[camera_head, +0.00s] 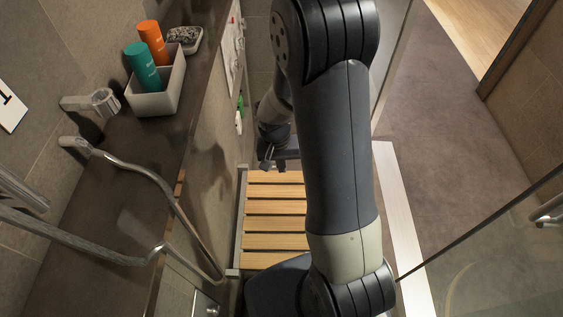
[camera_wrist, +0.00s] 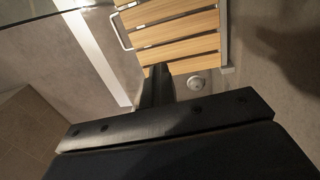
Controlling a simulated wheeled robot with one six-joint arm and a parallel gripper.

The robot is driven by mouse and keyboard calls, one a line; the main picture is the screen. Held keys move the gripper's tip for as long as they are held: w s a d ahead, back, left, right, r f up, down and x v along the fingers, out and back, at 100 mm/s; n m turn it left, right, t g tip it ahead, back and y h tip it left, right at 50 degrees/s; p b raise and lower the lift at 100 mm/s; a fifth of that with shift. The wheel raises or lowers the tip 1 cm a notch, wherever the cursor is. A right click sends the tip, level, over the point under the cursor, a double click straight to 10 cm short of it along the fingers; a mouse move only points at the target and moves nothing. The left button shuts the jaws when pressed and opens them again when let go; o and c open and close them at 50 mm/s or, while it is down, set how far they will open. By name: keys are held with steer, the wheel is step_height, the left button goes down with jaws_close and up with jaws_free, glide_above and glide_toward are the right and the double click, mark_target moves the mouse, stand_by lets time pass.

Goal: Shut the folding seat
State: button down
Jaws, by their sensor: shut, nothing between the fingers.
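The folding seat (camera_head: 275,222) has light wooden slats in a pale frame. In the head view it lies folded down beside the left wall, with its slats facing up, and my arm hides its right side. It also shows at the top of the wrist view (camera_wrist: 178,50), with a pale metal loop along its left edge. My gripper (camera_head: 267,164) is above the far end of the seat in the head view. In the wrist view its fingers (camera_wrist: 158,72) are shut and empty, overlapping the seat's lower edge. I cannot tell whether they touch it.
A dark ledge (camera_head: 118,170) on the left carries a tray (camera_head: 156,101) with green and orange bottles. A bent metal rail (camera_head: 150,175) juts out near the seat. A glass panel (camera_head: 500,260) stands at right. A round fitting (camera_wrist: 197,86) is near the seat.

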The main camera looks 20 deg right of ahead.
stand_by(0.7)
steer(key=c, duration=1.5)
jaws_free()
step_height(320, 180, up, 11)
steer(key=a, duration=0.1)
steer(key=shift+w, duration=0.15)
steer(key=shift+c, duration=0.3)
